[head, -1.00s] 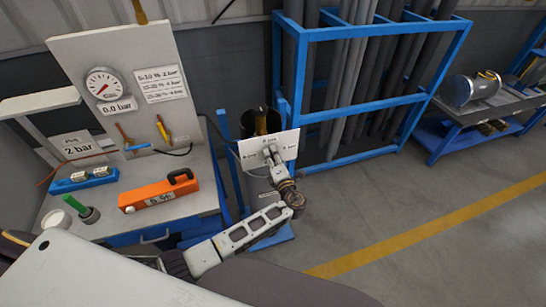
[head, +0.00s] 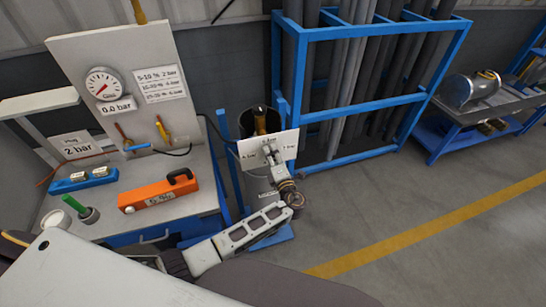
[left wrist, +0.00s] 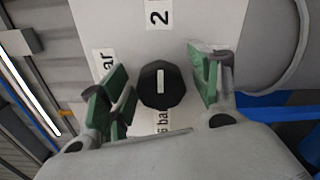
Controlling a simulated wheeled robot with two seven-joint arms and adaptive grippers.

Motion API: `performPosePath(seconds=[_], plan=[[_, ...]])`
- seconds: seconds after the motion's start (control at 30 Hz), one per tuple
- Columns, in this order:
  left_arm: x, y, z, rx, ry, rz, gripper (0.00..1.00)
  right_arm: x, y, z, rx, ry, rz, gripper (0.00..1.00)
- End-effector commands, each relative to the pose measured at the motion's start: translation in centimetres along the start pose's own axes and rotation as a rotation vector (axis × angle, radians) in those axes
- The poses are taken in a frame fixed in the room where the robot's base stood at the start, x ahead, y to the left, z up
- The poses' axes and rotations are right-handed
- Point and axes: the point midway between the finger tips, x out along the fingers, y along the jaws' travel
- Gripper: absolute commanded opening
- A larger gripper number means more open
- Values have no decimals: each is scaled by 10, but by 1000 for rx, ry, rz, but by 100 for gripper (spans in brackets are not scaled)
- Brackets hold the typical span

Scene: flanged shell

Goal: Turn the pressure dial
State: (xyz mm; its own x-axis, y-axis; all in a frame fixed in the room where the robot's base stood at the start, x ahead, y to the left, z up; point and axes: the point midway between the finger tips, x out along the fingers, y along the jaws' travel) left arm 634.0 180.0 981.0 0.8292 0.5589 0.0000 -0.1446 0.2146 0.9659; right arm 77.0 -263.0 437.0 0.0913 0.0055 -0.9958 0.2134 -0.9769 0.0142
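The pressure dial (left wrist: 160,86) is a black knob with a white pointer line on a pale panel, in the left wrist view. Its line stands upright in that view, towards the "2" label (left wrist: 158,16). My left gripper (left wrist: 160,88) is open, with green finger pads on both sides of the knob and a gap on each side. In the head view my left gripper (head: 272,154) is in front of the white panel (head: 252,148) and hides the knob. The gauge (head: 104,84) has a red needle, and the plate below reads 0.0 bar (head: 117,106). My right gripper is not in view.
The floor at right is clear.

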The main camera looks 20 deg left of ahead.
Motion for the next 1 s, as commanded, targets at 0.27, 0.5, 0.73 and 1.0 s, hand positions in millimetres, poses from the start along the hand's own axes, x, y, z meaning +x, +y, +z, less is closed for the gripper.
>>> performPosePath(seconds=[0.27,0.5,0.73,1.0], plan=[[-1,0,0,0,1,0,63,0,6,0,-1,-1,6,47],[-13,-1,0,0,0,-2,63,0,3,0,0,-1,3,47],[-42,-1,0,-1,-1,-3,63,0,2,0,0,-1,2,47],[-82,-1,0,0,0,-2,63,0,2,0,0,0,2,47]])
